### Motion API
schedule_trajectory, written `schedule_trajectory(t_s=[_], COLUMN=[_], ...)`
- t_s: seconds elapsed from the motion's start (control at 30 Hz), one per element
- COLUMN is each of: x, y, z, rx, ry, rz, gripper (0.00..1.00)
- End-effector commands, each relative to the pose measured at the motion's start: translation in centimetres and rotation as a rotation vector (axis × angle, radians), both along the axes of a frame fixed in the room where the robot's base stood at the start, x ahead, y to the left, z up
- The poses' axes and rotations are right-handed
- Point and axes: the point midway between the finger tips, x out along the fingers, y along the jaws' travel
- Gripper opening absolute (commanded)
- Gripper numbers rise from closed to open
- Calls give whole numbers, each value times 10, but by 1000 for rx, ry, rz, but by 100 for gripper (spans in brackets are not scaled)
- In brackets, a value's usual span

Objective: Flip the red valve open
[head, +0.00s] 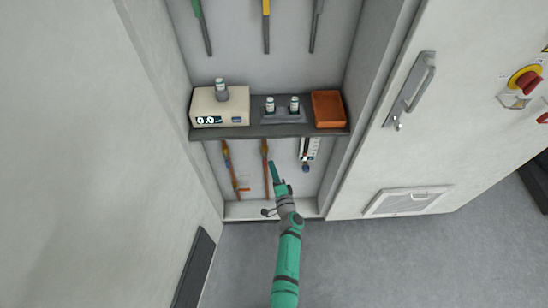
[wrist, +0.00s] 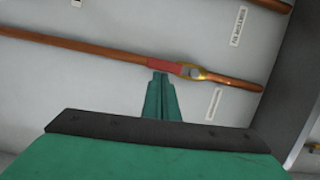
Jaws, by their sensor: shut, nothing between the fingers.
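The red valve handle (wrist: 165,65) lies along a copper pipe (wrist: 90,48) in the wrist view, beside a brass valve body (wrist: 194,73). In the head view this appears to be the right-hand pipe (head: 267,183) under the shelf; its handle is too small to make out clearly. My gripper (head: 272,163) is shut and empty, close to that pipe. In the wrist view the shut fingertips (wrist: 160,77) are just below the red handle's end near the valve body. I cannot tell whether they touch it.
A second copper pipe (head: 230,165) stands to the left, with an orange-red handle (head: 243,189) sticking out sideways. A flow meter (head: 308,150) hangs to the right. Above is a dark shelf (head: 262,130) with a white meter box (head: 219,106), vials and an orange box (head: 328,108). Cabinet walls flank both sides.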

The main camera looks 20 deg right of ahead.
Motion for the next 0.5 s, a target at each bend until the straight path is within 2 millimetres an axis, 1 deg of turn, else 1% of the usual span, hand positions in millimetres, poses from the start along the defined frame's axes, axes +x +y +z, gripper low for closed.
schedule_trajectory(t_s=[0.33,0.43,0.5], x=[0,0,-1], y=[0,-6,-14], z=[0,1,1], rx=[0,1,-1], ry=[-1,-2,-2], rz=[3,2,2], gripper=[0,0,0])
